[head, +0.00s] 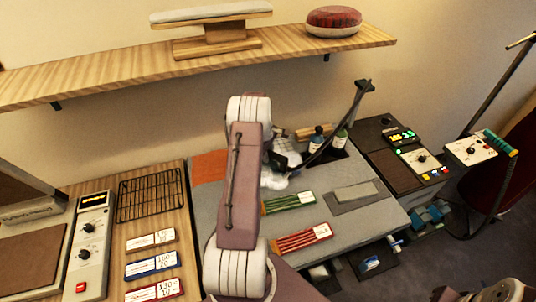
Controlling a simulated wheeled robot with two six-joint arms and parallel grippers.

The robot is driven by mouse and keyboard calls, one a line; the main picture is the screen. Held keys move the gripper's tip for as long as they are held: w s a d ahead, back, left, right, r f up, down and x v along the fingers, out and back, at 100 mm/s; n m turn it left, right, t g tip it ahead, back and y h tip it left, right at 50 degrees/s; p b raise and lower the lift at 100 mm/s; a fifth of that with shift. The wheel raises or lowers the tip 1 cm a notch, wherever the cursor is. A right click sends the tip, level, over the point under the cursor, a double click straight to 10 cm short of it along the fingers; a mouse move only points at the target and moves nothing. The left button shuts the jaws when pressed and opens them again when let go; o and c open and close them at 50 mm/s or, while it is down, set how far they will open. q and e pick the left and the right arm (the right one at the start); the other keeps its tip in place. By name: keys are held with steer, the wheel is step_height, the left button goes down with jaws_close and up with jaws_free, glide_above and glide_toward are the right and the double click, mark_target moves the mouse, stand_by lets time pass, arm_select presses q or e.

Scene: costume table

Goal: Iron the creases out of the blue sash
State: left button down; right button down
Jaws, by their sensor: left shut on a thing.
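My left arm reaches up the middle of the head view. Its gripper (281,161) is partly hidden behind the arm and is shut on a dark grey object that looks like the iron (291,146). A dark cord runs from it toward a post at the back. White puffs like steam show just below it, over the grey ironing surface (300,232). I cannot make out a blue sash; it may be hidden behind my arm.
On the grey surface lie a green striped card (289,203), a red striped card (302,238) and a grey pad (351,197). Dark bottles (317,138) stand behind. A black wire rack (150,195) is left, a control box (421,158) right. A wooden shelf (110,72) hangs above.

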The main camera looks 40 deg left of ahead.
arm_select(q)
steer(key=shift+f, duration=0.3)
stand_by(0.5)
steer(key=shift+f, duration=0.1)
stand_by(2.0)
step_height(320, 180, up, 2)
steer(key=shift+r+p, duration=0.1)
steer(key=shift+p, duration=0.45)
steer(key=shift+r+p, duration=1.15)
steer(key=shift+r, duration=0.35)
